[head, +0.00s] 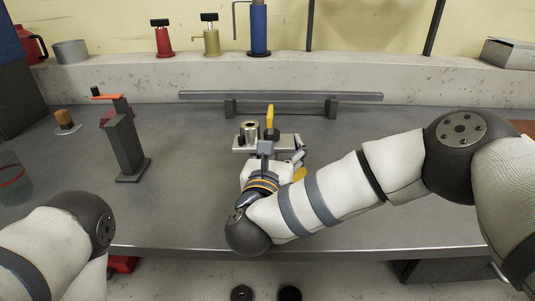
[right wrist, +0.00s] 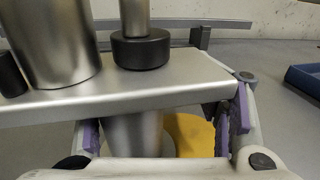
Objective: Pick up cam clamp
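I cannot tell for certain which thing is the cam clamp. A dark upright post on a foot (head: 127,148), with an orange lever on top, stands at the left of the bench. A metal plate fixture (head: 243,146) sits mid-bench, with a cylinder and a yellow upright handle (head: 270,118) on it. My right gripper (right wrist: 165,120) is open at the plate's near side. Its purple-padded fingers stand apart. Between them, a metal cylinder (right wrist: 135,135) and a yellow part (right wrist: 190,135) show below the plate (right wrist: 130,97). I see no grip on either. My left gripper is out of view.
A long grey rail (head: 280,96) on blocks lies behind the fixture. A glass jar (head: 12,180) and a small amber-topped item (head: 64,121) are at the left. Red, brass and blue tools (head: 258,30) stand on the back ledge. The bench between post and fixture is clear.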

